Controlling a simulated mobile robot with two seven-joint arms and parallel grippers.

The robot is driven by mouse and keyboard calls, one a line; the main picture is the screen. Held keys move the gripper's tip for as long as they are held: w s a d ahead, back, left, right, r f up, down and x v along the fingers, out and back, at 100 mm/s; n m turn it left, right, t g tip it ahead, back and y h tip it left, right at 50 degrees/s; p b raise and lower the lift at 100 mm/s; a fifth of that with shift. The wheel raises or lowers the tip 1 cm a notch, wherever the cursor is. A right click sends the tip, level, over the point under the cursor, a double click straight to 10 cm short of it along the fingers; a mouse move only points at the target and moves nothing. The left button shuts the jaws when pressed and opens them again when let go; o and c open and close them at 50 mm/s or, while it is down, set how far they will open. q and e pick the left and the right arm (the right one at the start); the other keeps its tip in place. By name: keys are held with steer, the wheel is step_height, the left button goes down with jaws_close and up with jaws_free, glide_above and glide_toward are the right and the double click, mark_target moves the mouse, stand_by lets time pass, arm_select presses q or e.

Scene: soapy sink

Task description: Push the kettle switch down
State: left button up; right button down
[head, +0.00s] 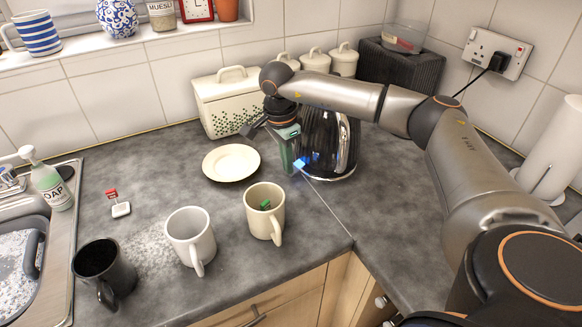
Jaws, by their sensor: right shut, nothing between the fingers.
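The kettle (332,140) is shiny chrome and stands upright on the worktop, behind and partly under my right arm. My arm hides its top. A small bright blue patch (300,163) shows low at its left side; I cannot tell whether this is the switch. My right gripper (250,128) is at the kettle's left, in front of the cream bread bin, shut and empty. My left gripper is not in view.
A cream plate (231,163) lies just left of the kettle. A cream mug (264,212), a white mug (190,240) and a black mug (104,273) stand in front. The bread bin (222,104) and a dark toaster (402,70) are behind. Worktop right of the kettle is partly clear.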

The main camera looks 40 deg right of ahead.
steer(key=a, duration=0.1)
steer(key=a+r+p, duration=0.1)
steer(key=shift+w+a, duration=0.15)
steer(key=shift+a, duration=0.25)
step_height(320, 180, up, 12)
steer(key=a, duration=0.1)
steer(key=shift+r+b, duration=0.2)
steer(key=shift+b, duration=0.1)
steer(key=shift+a, duration=0.1)
